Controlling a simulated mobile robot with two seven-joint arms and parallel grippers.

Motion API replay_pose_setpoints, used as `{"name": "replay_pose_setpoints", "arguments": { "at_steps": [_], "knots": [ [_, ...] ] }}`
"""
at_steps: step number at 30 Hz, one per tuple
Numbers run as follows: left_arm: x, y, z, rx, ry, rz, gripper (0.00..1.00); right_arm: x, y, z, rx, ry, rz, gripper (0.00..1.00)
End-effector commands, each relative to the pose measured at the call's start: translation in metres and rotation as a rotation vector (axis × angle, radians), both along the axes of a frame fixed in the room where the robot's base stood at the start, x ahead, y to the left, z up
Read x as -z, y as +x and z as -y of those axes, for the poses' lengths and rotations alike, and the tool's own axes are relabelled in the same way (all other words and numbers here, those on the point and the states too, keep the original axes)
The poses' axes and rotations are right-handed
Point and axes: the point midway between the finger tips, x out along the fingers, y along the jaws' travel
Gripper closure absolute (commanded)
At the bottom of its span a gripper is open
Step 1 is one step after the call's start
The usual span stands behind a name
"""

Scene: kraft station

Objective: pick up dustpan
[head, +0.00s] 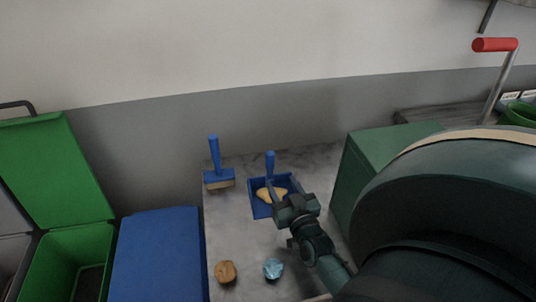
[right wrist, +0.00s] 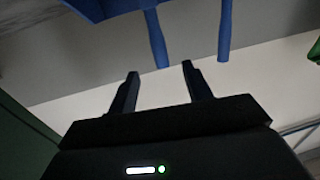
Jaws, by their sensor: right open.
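The blue dustpan (head: 256,208) lies on the grey tabletop with a tan heap in its pan. Its blue handle (head: 270,163) points up towards the wall. My right gripper (head: 280,191) is over the pan's right side and hides part of it. In the right wrist view its two fingers (right wrist: 160,70) are apart with nothing held. The dustpan handle (right wrist: 155,38) shows there just beyond the fingertips, its end in line with the gap. Whether anything touches cannot be told. My left gripper is not in view.
A blue brush (head: 219,179) stands left of the dustpan; its handle (right wrist: 224,30) also shows in the wrist view. A brown lump (head: 226,271) and a light blue lump (head: 273,269) lie nearer. A green box (head: 370,165) stands right, bins (head: 158,255) left.

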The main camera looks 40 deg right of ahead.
Motion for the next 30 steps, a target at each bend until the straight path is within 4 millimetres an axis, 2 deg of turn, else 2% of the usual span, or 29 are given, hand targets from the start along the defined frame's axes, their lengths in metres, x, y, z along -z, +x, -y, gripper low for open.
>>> {"name": "replay_pose_setpoints", "arguments": {
  "at_steps": [4, 9, 15, 22, 26, 30],
  "knots": [
    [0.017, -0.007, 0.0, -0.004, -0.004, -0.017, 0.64, 0.002, 0.026, 0.01, 0.0, -0.002, 0.007, 0.5],
    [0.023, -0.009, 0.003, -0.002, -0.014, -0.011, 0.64, 0.002, 0.055, 0.021, 0.0, -0.001, 0.006, 0.5],
    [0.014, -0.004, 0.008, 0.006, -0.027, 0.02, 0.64, 0.001, 0.07, 0.027, -0.001, -0.001, 0.002, 0.5],
    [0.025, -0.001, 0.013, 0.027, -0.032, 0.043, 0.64, 0.003, 0.097, 0.039, -0.001, -0.001, 0.006, 0.5],
    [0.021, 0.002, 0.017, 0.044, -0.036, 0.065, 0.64, 0.002, 0.112, 0.046, 0.0, -0.001, 0.003, 0.5],
    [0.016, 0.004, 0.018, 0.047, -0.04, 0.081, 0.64, 0.0, 0.117, 0.048, 0.0, 0.0, 0.001, 0.5]
  ]
}}
